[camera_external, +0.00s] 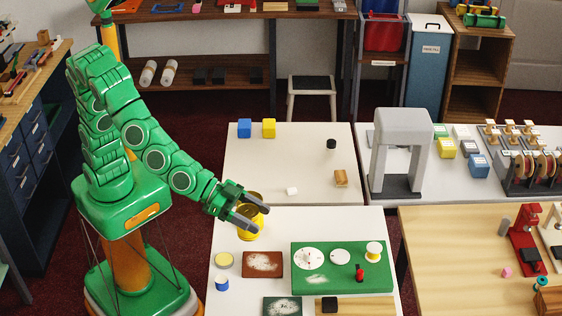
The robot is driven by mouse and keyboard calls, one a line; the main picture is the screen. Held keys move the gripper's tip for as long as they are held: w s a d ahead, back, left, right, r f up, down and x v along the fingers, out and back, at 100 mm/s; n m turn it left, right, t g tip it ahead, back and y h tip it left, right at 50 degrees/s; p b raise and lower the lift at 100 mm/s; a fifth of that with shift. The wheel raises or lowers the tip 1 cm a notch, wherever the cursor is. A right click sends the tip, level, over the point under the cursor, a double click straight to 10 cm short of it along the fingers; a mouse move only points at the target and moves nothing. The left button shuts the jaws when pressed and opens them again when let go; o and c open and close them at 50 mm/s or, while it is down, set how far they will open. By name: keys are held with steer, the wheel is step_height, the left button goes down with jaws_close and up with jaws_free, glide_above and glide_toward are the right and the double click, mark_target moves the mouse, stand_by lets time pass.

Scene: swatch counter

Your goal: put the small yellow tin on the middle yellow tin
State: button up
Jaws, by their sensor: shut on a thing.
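Yellow tins show at my gripper (260,218), above the left edge of the near white table. My gripper is shut on a yellow tin (255,213), taken to be the small one, partly hidden by the dark fingers. More yellow tin wall (247,236) shows just below the fingers, taken to be the middle tin. Whether the held tin touches it or hangs just above it, I cannot tell. A short round thing with a pale yellow top (224,260) stands nearer on the same table.
The near table carries a brown tray (262,264), a green board (342,280) with white discs and a red piece, and a blue-and-white pot (222,284). The far table (290,160) has blue and yellow cubes and much bare room. A grey arch (402,140) stands right.

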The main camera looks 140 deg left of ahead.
steer(key=shift+s+a+r+n+g+y, duration=0.2)
steer(key=shift+s+a+r+n+y, duration=0.1)
steer(key=shift+a+r, duration=0.3)
steer(key=shift+s+a+r+n+g+y, duration=0.2)
steer(key=shift+s+a+r+n+y, duration=0.1)
steer(key=shift+a+r, duration=0.2)
steer(key=s+a+r+n+g+y, duration=0.4)
steer(key=s+a+n+g+y, duration=0.3)
steer(key=s+a, duration=0.5)
steer(key=s+d+f+n+g, duration=0.1)
steer(key=s+f+n+g, duration=0.15)
steer(key=s, duration=0.75)
steer(key=s+d+f+n+g, duration=0.1)
steer(key=s+f+n+g, duration=0.15)
steer(key=s, duration=0.75)
glide_above(256, 194)
steer(key=d, duration=0.1)
steer(key=shift+f, duration=4.7)
steer(key=shift+w+d+f+n+g+h, duration=0.1)
steer(key=shift+f+n+g+h, duration=0.1)
steer(key=shift+f, duration=0.5)
steer(key=shift+w+d+f+n+g+h, duration=0.1)
steer(key=shift+f+n, duration=0.1)
steer(key=shift+f, duration=0.5)
steer(key=shift+f, duration=0.1)
